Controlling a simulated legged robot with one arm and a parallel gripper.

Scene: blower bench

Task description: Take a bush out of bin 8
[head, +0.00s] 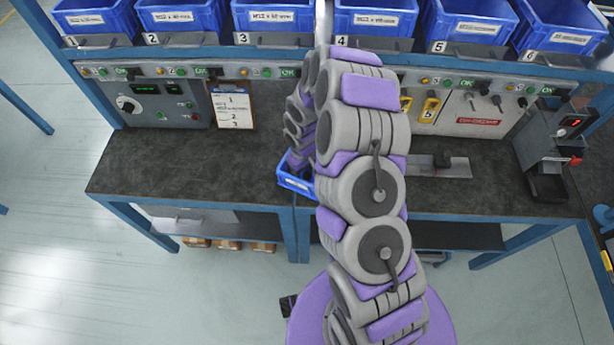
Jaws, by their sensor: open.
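A small blue bin (295,182) stands on the dark bench top near its front edge, just left of my arm. No number is readable on it, so I cannot tell whether it is bin 8. My arm arches up and folds back down, and my gripper (299,162) is at its lower end, over or in this bin. The gripper is small and partly hidden by my arm. It is open. I cannot make out a bush; the bin's inside is mostly covered.
Several larger blue bins (372,18) line the shelf above, some numbered. Below them are an instrument panel (160,103) and a clipboard (232,107). A metal fixture (440,166) and a press-like device (548,150) stand right. The bench's left part (180,165) is clear.

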